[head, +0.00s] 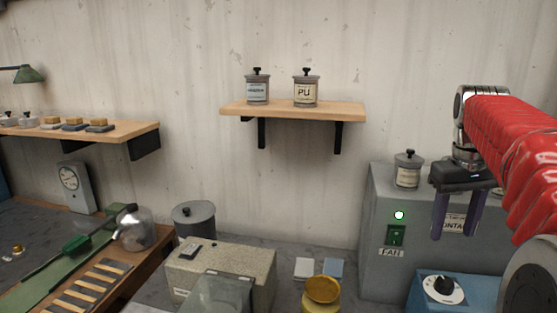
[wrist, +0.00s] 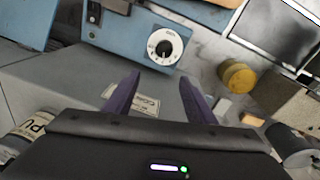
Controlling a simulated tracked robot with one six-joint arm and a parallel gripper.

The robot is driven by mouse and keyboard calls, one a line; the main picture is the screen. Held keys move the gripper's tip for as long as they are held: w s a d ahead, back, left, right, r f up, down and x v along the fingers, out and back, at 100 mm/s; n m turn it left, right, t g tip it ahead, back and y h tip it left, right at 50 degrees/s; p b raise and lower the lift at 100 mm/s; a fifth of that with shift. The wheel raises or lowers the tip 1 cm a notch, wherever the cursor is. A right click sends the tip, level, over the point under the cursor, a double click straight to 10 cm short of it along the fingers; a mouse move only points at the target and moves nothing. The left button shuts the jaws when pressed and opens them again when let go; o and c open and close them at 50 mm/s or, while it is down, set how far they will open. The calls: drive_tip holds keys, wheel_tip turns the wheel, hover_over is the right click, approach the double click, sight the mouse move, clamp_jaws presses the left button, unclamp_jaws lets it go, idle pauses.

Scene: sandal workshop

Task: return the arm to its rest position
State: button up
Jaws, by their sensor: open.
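My gripper (head: 451,214) hangs from the red-sleeved arm at the right of the head view. Its two purple fingers point down and stand apart with nothing between them. It is in front of the grey fan cabinet (head: 376,235), partly covering a label on the cabinet's front. The wrist view also shows my gripper (wrist: 155,95) open and empty, with the blue box with a dial (wrist: 120,30) beyond the fingers.
A lidded jar (head: 407,172) stands on the cabinet close left of my gripper. The blue dial box (head: 425,291) is below it. A wall shelf (head: 290,110) holds two jars. A yellow container (head: 322,292) and a stone-coloured box (head: 255,263) stand lower in the middle.

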drive_tip(key=s+a+f+t, duration=0.2)
drive_tip(key=s+a+f, duration=0.5)
drive_tip(key=s+a, duration=0.2)
drive_tip(key=s+a+f+t+y, duration=0.1)
drive_tip(key=s+a+f+t, duration=0.1)
drive_tip(key=s+a+f, duration=0.5)
drive_tip(key=s+a, duration=0.2)
drive_tip(key=a, duration=0.4)
drive_tip(key=shift+s+a+t, duration=0.15)
drive_tip(key=shift+a+t, duration=0.2)
drive_tip(key=shift+t, duration=0.05)
drive_tip(key=shift+c, duration=0.3)
